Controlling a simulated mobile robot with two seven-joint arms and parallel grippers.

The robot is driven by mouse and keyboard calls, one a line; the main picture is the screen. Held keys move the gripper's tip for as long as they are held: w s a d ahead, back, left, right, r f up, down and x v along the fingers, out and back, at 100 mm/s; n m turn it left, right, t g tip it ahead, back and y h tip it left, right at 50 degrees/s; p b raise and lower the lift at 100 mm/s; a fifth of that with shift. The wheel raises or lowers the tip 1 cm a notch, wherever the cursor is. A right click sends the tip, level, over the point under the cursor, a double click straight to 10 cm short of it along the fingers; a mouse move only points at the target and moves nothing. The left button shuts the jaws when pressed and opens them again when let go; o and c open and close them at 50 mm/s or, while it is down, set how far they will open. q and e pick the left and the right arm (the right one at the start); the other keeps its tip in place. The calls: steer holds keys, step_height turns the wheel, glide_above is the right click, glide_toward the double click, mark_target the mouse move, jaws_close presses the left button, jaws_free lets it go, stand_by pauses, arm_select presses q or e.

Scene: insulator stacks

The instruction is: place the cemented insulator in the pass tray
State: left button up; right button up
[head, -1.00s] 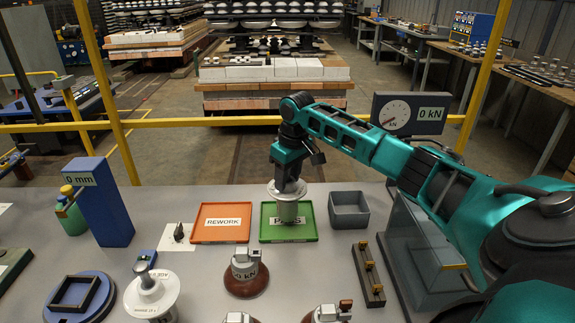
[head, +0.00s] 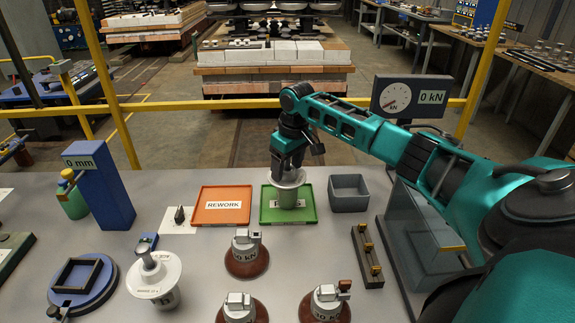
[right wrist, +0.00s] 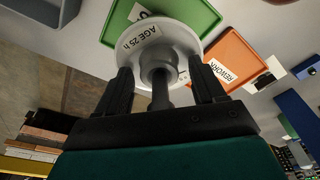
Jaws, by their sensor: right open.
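My left gripper is not in view.
The orange rework tray (head: 222,221) is left of the pass tray, and a grey bin (head: 348,193) is right. Another white insulator (head: 154,275) and several brown ones (head: 247,262) stand nearer. A blue post (head: 105,190) and a glassy box (head: 420,225) flank the area.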

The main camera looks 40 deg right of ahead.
mark_target(293, 172)
steer(key=shift+r, duration=0.1)
step_height(293, 172, up, 12)
steer(key=s, duration=0.1)
steer(key=shift+s, duration=0.4)
stand_by(0.5)
